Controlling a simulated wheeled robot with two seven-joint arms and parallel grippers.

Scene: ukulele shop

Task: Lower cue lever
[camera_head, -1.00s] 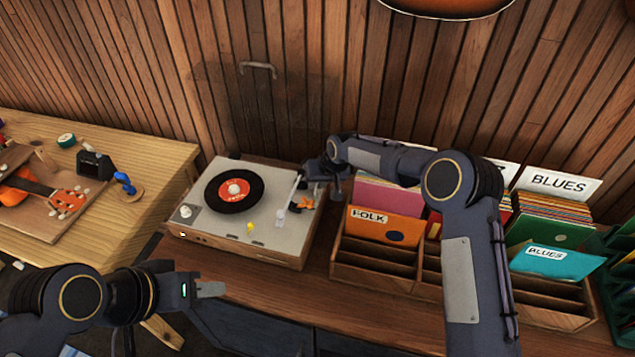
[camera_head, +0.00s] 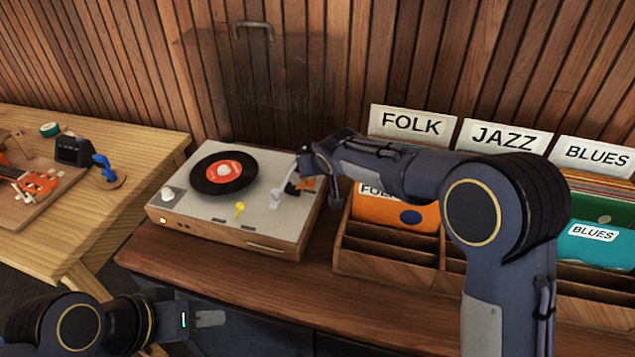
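The turntable (camera_head: 275,240) stands on the wooden cabinet with a black record with a red label (camera_head: 221,171) on its platter. A pale tonearm (camera_head: 277,196) lies right of the record, its near end over the deck.
Record crates (camera_head: 388,262) with FOLK, JAZZ and BLUES cards stand right of the turntable, partly behind my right arm. A wooden workbench (camera_head: 95,205) with a ukulele and tools is at left. The cabinet top (camera_head: 220,275) in front of the turntable is clear.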

